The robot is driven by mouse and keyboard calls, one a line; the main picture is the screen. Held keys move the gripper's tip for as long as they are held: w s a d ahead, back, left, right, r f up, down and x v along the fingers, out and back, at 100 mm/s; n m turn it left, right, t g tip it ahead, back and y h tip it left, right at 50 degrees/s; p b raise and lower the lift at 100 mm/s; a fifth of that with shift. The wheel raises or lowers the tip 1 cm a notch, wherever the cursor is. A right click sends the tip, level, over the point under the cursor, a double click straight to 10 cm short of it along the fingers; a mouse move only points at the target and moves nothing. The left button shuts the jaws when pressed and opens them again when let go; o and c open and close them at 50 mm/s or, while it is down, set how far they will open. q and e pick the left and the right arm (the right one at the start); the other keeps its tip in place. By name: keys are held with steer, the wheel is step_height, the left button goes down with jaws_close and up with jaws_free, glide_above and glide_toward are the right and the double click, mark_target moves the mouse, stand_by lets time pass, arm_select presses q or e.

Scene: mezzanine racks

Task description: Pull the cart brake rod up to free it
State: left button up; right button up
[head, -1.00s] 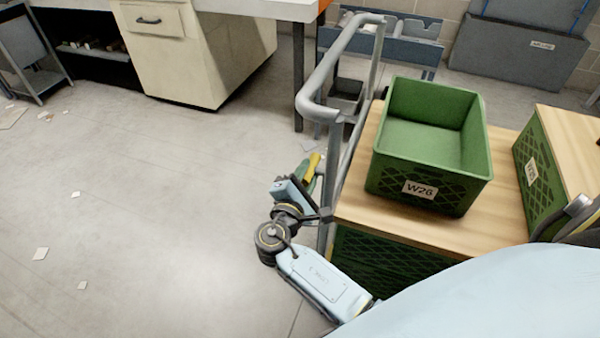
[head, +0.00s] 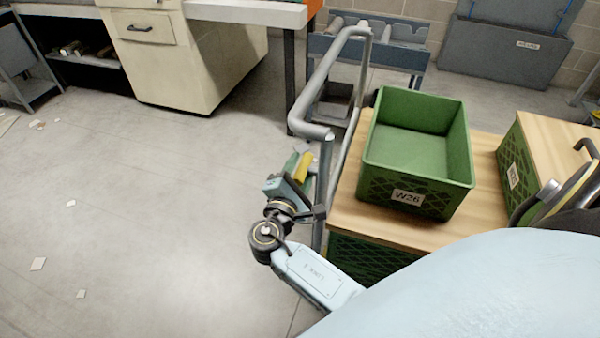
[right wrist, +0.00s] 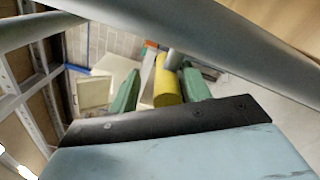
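My right gripper (head: 304,168) is beside the cart's tubular handle post, low at the cart's left end. In the right wrist view its two green fingers (right wrist: 161,90) stand apart. A yellow cylindrical grip, seemingly the brake rod's (right wrist: 167,82), shows between them, close to the right finger and with a visible gap to the left one. The yellow grip also shows at the fingers in the head view (head: 303,167). The rod below it is hidden. The cart (head: 345,212) has a wooden top and a grey tube handle (head: 325,80). My left gripper is not in view.
A green crate marked W26 (head: 418,195) stands on the cart top. Another green crate with a wooden top (head: 512,165) is at the right. A cream drawer cabinet (head: 160,55) and a grey bin rack (head: 400,50) stand behind. The floor at left is open, with paper scraps.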

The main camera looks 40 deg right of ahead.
steer(key=shift+s+f, duration=0.1)
steer(key=shift+s+a+f, duration=0.1)
steer(key=shift+s+a, duration=0.15)
steer(key=shift+a, duration=0.1)
steer(key=v, duration=1.2)
steer(key=shift+s+a+r, duration=0.15)
steer(key=shift+r, duration=0.05)
